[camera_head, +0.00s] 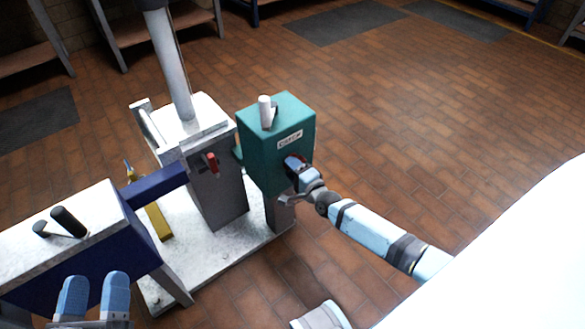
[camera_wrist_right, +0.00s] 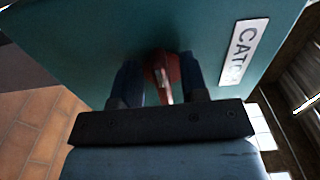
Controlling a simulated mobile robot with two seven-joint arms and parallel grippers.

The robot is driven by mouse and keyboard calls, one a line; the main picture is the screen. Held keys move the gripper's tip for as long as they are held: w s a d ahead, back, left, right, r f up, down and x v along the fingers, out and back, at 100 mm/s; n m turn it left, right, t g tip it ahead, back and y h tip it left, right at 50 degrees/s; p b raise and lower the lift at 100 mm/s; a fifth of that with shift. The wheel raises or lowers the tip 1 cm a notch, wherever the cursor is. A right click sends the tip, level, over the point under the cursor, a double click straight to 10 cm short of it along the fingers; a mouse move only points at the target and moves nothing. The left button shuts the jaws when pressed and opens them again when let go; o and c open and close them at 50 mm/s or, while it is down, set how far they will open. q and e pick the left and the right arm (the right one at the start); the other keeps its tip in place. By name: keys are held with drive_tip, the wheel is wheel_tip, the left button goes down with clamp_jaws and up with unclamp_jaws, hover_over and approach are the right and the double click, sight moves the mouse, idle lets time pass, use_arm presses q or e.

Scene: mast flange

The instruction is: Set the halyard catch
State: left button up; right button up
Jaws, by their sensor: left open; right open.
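The teal catch box (camera_head: 277,150) stands right of the mast, with a label (camera_head: 290,139) that reads "CATCH" in the wrist view (camera_wrist_right: 243,52). My right gripper (camera_head: 298,165) is at the box's front face. In the wrist view its two fingers (camera_wrist_right: 160,82) are open, one on each side of a red lever (camera_wrist_right: 162,72) on that face. I cannot tell whether they touch it. A pale upright handle (camera_head: 265,111) stands on top of the box. My left gripper (camera_head: 93,296) is open and empty at the lower left, in front of a blue and white housing (camera_head: 120,245).
The grey mast (camera_head: 170,65) rises from a pale block with a red-tipped handle (camera_head: 211,163). A black handle (camera_head: 68,221) sits on the left housing. All stand on a pale base plate (camera_head: 215,262). The brick floor (camera_head: 430,120) at the right is clear.

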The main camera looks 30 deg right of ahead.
use_arm(q)
drive_tip(key=shift+r, duration=0.1)
use_arm(e)
drive_tip(key=shift+s, duration=0.1)
use_arm(q)
wheel_tip(320, 180, down, 6)
drive_tip(key=a+g+y+p, duration=0.2)
drive_tip(key=p, duration=0.1)
drive_tip(key=shift+g, duration=0.3)
use_arm(e)
drive_tip(key=s+d, duration=0.1)
drive_tip(key=s, duration=1.2)
drive_tip(key=shift+s, duration=0.3)
use_arm(q)
drive_tip(key=shift+w+d+r, duration=0.1)
drive_tip(key=shift+r, duration=0.05)
